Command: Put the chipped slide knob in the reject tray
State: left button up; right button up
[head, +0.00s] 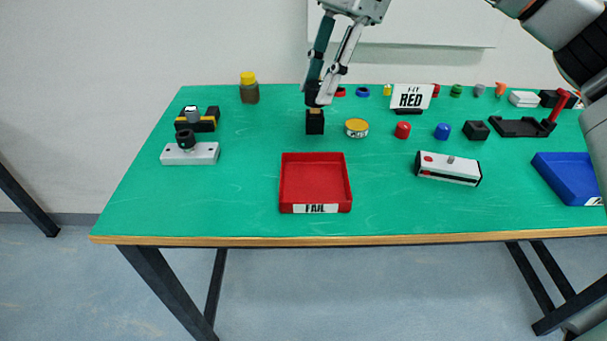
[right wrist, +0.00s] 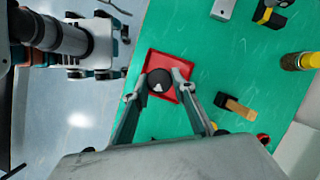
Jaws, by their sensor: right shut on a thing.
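The slide knob (right wrist: 158,80) is a small dark round piece with a pale mark on its face in the right wrist view. My right gripper (head: 317,99) is shut on it, and its fingertips also show around the knob in the right wrist view (right wrist: 160,85). In the head view the knob is hard to tell apart from the dark fingertips. The reject tray (head: 316,178) is red, labelled FAIL and looks empty. The gripper is above the table, behind the tray in the head view. The tray also shows beyond the knob in the right wrist view (right wrist: 176,62). My left gripper is not in view.
A black block (head: 315,127) with a tan top stands just below the gripper. A yellow-topped tin (head: 357,128) is beside it. A grey base (head: 205,154) is at left.

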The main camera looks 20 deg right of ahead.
notch_tip(320, 180, down, 14)
jog(key=shift+d+b, duration=0.1)
jog(key=shift+b, duration=1.1)
jog(key=shift+f, duration=0.7)
notch_tip(320, 180, down, 4)
jog(key=shift+r+b, duration=0.2)
jog(key=shift+b, duration=0.25)
jog(key=shift+f, duration=0.25)
jog(key=shift+r, duration=0.15)
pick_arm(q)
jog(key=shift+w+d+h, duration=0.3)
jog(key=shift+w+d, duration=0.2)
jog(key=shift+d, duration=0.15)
